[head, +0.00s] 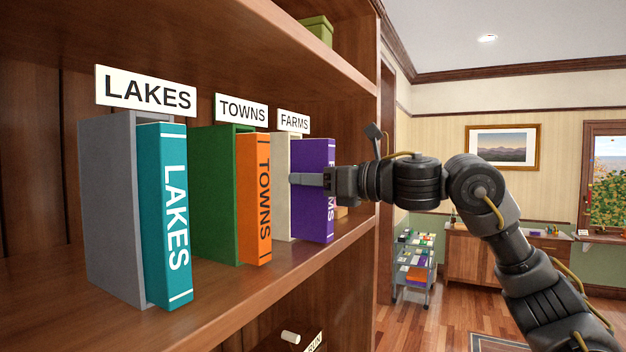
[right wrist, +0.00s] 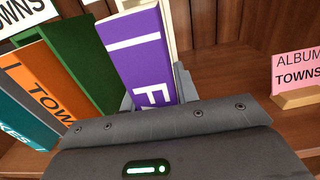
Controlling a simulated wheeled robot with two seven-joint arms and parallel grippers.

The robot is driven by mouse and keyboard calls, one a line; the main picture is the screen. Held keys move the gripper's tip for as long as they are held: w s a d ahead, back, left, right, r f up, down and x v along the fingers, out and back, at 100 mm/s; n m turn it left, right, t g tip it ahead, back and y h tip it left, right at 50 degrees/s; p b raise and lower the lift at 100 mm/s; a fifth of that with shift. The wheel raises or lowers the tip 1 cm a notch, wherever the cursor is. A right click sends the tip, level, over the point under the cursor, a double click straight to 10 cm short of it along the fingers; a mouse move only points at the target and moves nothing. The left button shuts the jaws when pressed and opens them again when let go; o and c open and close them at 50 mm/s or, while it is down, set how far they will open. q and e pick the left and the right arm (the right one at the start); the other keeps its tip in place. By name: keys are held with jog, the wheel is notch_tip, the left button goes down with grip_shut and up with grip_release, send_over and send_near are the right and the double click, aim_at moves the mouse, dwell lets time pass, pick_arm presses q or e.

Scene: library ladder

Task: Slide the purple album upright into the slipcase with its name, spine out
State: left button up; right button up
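The purple album (head: 316,226) stands upright with its lettered spine facing out, partly inside the cream slipcase (head: 282,208) under the FARMS sign (head: 293,121). Its front part sticks out of the slipcase. My right gripper (head: 312,180) has one finger along the album's left face. In the right wrist view the purple album (right wrist: 143,65) sits between the two fingers, which look closed against its sides. The cream slipcase (right wrist: 171,27) shows behind it there. The gripper hides part of the spine lettering. My left gripper is not in view.
A teal LAKES album (head: 176,215) in a grey slipcase (head: 108,205) and an orange TOWNS album (head: 256,200) in a green slipcase (head: 214,190) stand to the left. A pink card (right wrist: 299,68) on a wooden stand is to the right on the shelf (head: 225,292).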

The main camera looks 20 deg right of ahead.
jog(key=o, duration=0.4)
jog(key=shift+f, duration=0.1)
jog(key=shift+b+v, duration=2.85)
jog(key=shift+v, duration=2.55)
